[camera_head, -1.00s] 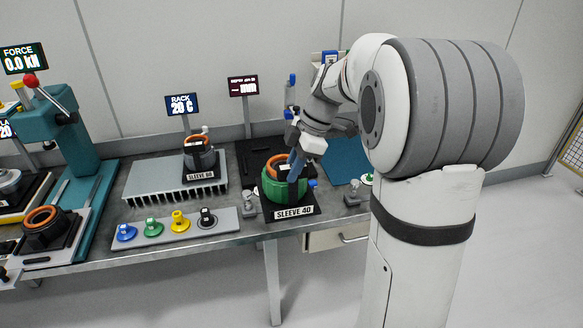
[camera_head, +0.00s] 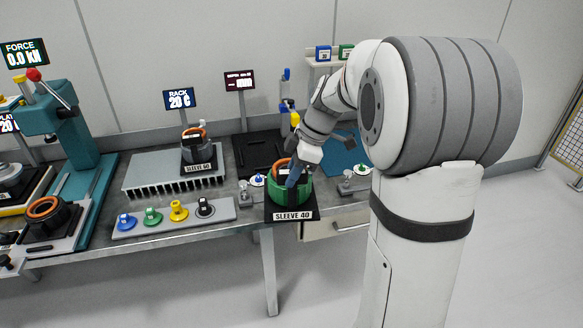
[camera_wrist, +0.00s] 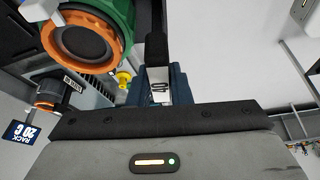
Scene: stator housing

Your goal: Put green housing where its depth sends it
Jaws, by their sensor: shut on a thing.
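The green housing (camera_head: 291,189), with an orange winding ring (camera_head: 283,164) at its top, stands upright over a black plate labelled SLEEVE 40 (camera_head: 293,215) at the table's front edge. My gripper (camera_head: 298,172) is shut on the housing's wall from above. In the wrist view the green housing (camera_wrist: 126,14) and its orange ring fill the upper left, beside one finger of my gripper (camera_wrist: 158,55); the other finger is hidden. I cannot tell whether the housing and plate touch the table. The dark-red depth display (camera_head: 240,81) stands behind; its reading is blurred.
A finned rack (camera_head: 172,176) with a dark housing and a "RACK 20 C" display stands left. A strip of coloured knobs (camera_head: 172,219) lies in front. A teal press (camera_head: 65,125) is far left. The black pad (camera_head: 258,150) behind and teal mat (camera_head: 343,158) show bare surface.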

